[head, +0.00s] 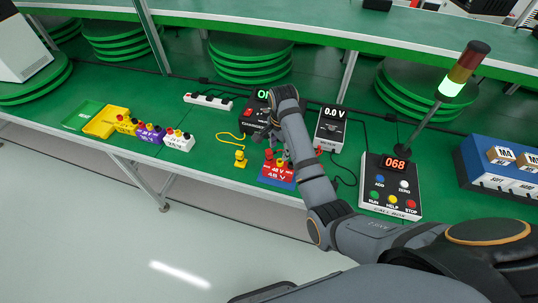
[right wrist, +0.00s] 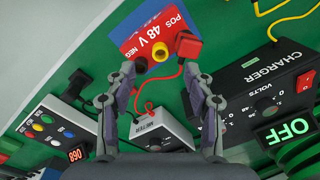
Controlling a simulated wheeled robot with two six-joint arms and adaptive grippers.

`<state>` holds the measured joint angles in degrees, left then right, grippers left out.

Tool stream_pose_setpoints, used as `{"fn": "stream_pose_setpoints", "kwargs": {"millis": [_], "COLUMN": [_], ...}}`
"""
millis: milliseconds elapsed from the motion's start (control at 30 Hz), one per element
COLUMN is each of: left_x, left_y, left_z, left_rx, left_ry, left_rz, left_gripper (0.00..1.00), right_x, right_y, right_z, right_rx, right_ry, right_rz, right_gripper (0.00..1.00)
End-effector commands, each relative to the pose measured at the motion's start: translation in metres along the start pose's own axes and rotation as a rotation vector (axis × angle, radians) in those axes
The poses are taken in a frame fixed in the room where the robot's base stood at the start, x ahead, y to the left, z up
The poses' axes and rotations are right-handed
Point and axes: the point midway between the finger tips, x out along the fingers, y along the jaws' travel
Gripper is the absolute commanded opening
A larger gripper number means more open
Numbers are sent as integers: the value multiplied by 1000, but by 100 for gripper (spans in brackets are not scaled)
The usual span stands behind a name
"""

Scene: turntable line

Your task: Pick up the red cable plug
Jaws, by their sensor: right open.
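The red cable plug (right wrist: 188,46) is a small red block with a red cable running from it, at the POS side of the red and blue 48 V battery block (right wrist: 150,30). In the head view the plug (head: 268,155) shows small at the left on top of the battery (head: 277,178). A yellow post (right wrist: 159,52) is beside it. My right gripper (right wrist: 164,78) is open and empty, its fingers pointing at the battery, with the plug ahead near the right finger. In the head view my right gripper (head: 280,152) is above the battery, partly hidden by my arm. My left gripper is out of view.
The charger (right wrist: 285,95) reads OFF, with a yellow cable. A yellow plug piece (head: 240,159) stands left of the battery. The meter (head: 330,127) and call box (head: 392,185) are to the right. Several coloured blocks (head: 152,134) stand left. Green table between is clear.

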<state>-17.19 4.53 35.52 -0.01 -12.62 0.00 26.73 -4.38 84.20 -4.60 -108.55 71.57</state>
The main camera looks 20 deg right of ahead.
Motion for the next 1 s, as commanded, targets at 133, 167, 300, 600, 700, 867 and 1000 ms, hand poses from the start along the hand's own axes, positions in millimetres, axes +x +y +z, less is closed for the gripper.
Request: {"fn": "stream_pose_setpoints", "kwargs": {"millis": [133,167,300,600,700,867,1000], "left_x": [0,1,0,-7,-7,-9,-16], "left_y": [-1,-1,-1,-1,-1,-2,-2], "left_z": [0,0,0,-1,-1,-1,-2], "left_rx": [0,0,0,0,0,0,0], "left_ry": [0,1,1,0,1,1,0], "left_rz": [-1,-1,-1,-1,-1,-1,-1], "left_gripper": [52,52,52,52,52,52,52], "right_x": [-34,-37,-41,2,10,15,37], "right_y": [-30,-32,-35,-33,-33,-34,-38], "right_z": [6,6,8,8,9,9,14], "right_rx": [156,173,201,199,199,198,197], "right_ry": [-14,-15,-17,-16,-16,-17,-17], "right_rz": [32,36,43,43,41,42,44], "right_gripper": [53,53,53,53,53,53,53]}}
